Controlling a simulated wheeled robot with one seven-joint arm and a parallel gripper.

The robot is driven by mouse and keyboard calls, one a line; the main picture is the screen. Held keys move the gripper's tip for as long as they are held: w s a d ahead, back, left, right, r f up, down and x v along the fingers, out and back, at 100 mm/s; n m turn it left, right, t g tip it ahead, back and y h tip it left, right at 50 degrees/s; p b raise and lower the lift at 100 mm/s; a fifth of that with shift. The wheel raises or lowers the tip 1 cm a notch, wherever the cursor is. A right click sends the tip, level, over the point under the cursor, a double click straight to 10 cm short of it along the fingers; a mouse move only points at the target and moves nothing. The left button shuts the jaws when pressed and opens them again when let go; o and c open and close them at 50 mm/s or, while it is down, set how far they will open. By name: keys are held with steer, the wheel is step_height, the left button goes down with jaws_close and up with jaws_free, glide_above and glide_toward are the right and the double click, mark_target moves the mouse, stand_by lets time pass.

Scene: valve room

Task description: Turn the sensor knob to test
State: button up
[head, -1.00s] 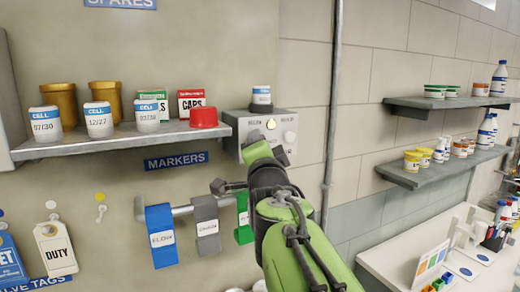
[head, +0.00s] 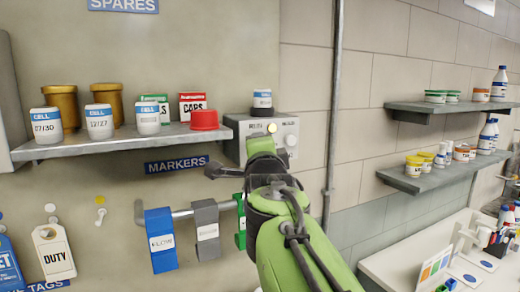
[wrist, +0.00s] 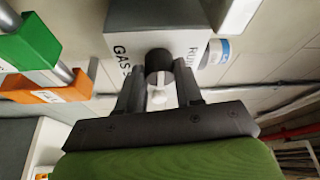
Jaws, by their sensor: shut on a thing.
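The sensor box (head: 238,136) is a pale grey box on the wall at the right end of the shelf, with a lit yellow lamp and a pale round part on its front. In the wrist view, the box face (wrist: 185,25) shows "RUN" and part of "GAS". A dark round knob (wrist: 158,60) with a paler piece in front stands between my fingers. My gripper (wrist: 158,90) is shut on it. In the head view, my arm hides most of the gripper and the knob. I cannot tell the knob's setting.
A jar (head: 262,102) stands on the box. The shelf (head: 100,143) to its left holds cell jars, boxes and a red cap. Blue, grey and green markers hang from a rail (head: 182,212) below. A vertical pipe (head: 333,110) runs to the right.

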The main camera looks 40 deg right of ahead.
steer(key=o, duration=1)
steer(key=shift+o, duration=0.2)
steer(key=b+v, duration=0.4)
steer(key=v, duration=1.1)
steer(key=shift+s+a, duration=0.2)
steer(key=shift+s, duration=0.2)
steer(key=shift+f, duration=0.15)
